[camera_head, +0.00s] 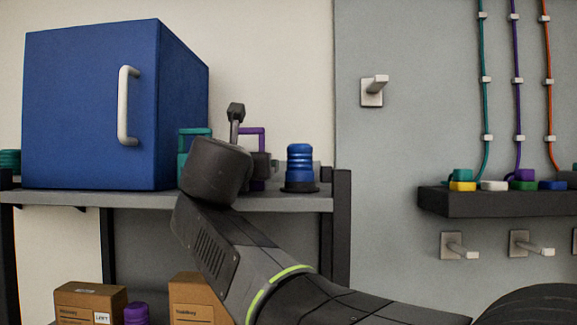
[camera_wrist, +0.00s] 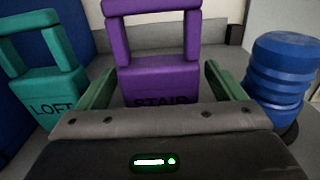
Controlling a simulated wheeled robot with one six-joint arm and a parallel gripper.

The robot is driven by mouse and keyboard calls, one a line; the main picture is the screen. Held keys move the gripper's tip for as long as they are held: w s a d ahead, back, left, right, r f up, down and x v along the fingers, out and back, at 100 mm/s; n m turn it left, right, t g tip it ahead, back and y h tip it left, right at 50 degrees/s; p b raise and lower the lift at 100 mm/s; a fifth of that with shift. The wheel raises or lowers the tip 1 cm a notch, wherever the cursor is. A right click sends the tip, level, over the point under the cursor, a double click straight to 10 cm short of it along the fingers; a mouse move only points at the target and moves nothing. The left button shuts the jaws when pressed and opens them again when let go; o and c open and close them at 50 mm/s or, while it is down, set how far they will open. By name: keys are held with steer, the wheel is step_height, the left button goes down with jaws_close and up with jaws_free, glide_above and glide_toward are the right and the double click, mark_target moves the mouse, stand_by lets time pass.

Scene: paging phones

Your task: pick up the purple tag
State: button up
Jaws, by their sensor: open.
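The purple tag (camera_wrist: 158,76) stands upright on the shelf, with a tall loop handle and dark lettering that reads STAIR. In the head view only parts of the purple tag (camera_head: 253,131) show behind my arm. My gripper (camera_wrist: 161,68) is open, with one green finger on each side of the tag's lower block. I cannot tell whether either finger touches it. The tag's lower edge is hidden by my gripper's body.
A teal tag (camera_wrist: 50,85) marked LOFT stands close on the left, and a ribbed blue cylinder (camera_wrist: 283,75) on the right. A blue cabinet (camera_head: 90,105) fills the shelf's left side. Boxes (camera_head: 90,302) sit below. A ledge with coloured plugs (camera_head: 500,203) is at right.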

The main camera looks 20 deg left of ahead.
steer(key=c, duration=1.1)
steer(key=shift+c, duration=0.2)
steer(key=shift+r, duration=0.15)
step_height(320, 180, up, 10)
steer(key=shift+f+p, duration=0.1)
steer(key=shift+p, duration=1.1)
